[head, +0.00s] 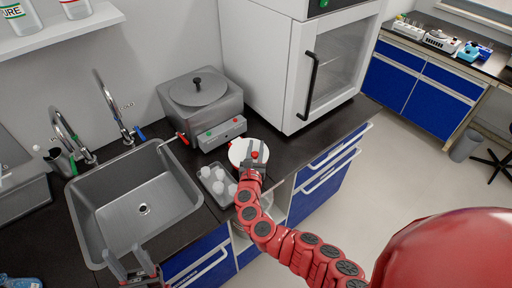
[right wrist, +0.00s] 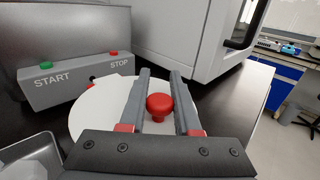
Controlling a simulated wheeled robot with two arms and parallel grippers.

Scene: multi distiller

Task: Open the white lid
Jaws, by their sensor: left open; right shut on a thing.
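The white lid (head: 237,148) is a round disc near the front edge of the dark counter, beside the grey steel device. It also shows in the right wrist view (right wrist: 88,112), with a red knob (right wrist: 159,106) at its middle. My right gripper (head: 256,158) is above the lid, its two fingers on either side of the knob, shut on it. The fingers and palm hide part of the lid. I cannot tell whether the lid is raised. My left gripper (head: 133,270) is open and empty at the front of the sink.
The steel device (head: 201,101) with START and STOP buttons stands behind the lid. A tray (head: 204,184) with several white bottles is left of it. A white oven-like cabinet (head: 262,62) stands behind right. The sink (head: 112,182) is to the left.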

